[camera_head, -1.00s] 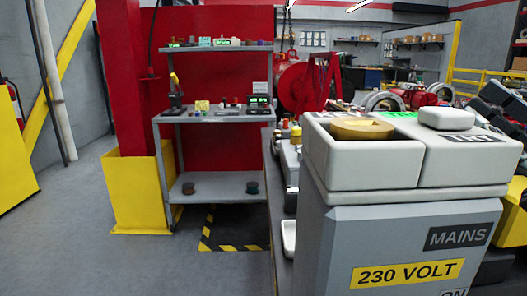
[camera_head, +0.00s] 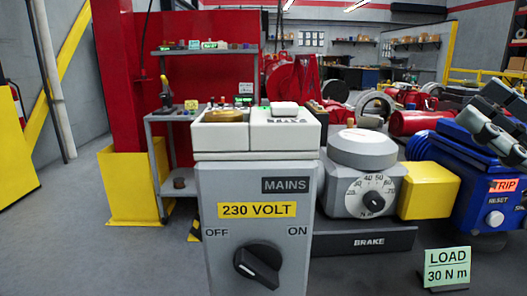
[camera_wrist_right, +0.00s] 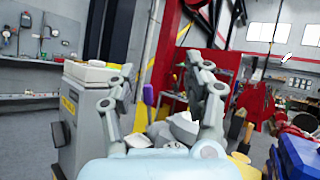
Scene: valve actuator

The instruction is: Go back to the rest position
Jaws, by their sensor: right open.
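My right gripper (camera_head: 490,132) shows at the right edge of the head view, raised in front of the blue unit. In the right wrist view its two grey fingers (camera_wrist_right: 163,85) stand wide apart with nothing held between them. My left gripper is not in view. The grey mains cabinet (camera_head: 214,250) stands upright in the middle of the head view, with a black knob (camera_head: 257,264) pointing down and right between OFF and ON. The cabinet also shows left of the fingers in the right wrist view (camera_wrist_right: 72,140).
A grey brake unit with a dial (camera_head: 340,200) and a yellow block (camera_head: 428,190) stand right of the cabinet. A blue unit (camera_head: 470,190) with a TRIP label and a LOAD 30 N m sign (camera_head: 447,267) are further right. Open floor (camera_head: 90,255) lies on the left.

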